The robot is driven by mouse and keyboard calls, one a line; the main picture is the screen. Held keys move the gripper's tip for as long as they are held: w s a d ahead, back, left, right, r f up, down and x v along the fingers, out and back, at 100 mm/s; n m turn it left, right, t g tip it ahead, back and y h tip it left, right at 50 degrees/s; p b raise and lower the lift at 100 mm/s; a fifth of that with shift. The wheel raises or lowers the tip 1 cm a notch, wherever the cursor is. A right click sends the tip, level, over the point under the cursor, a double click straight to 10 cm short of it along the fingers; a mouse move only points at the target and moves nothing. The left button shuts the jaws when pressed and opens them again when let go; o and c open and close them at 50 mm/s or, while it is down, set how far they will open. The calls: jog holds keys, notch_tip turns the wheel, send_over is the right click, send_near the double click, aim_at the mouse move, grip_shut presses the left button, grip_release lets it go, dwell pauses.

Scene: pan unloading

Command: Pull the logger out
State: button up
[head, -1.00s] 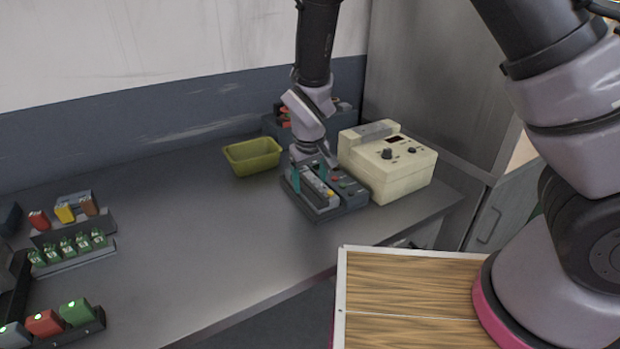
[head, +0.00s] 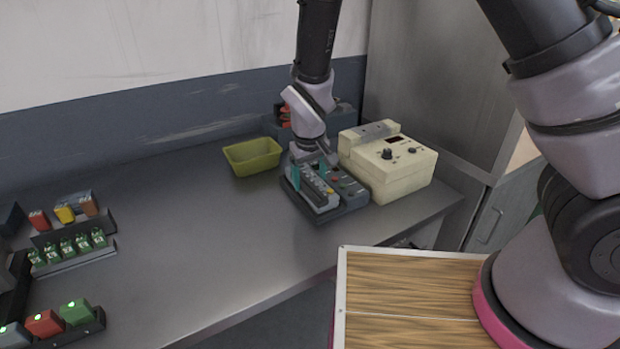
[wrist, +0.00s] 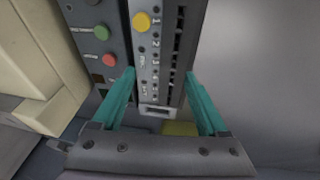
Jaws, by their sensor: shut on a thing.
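The logger is a pale grey slim module with a yellow button, small printed marks and a row of dark slots; it shows in the wrist view (wrist: 148,58) and in the head view (head: 323,192). It sits in the dark grey dock (head: 347,205) on the bench. My gripper (wrist: 159,74) has its teal fingers on either side of the logger and is shut on it. In the head view my gripper (head: 311,168) reaches down from above at the dock. The logger's lower part is hidden in the dock.
A cream instrument box (head: 392,168) stands close at the dock's right. A yellow-green tray (head: 252,157) lies to its left. A dark bin (head: 346,119) is behind. Racks of coloured modules (head: 72,243) stand at far left. The middle of the bench is clear.

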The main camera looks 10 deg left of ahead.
jog(key=shift+r, duration=0.35)
jog(key=shift+r, duration=1.15)
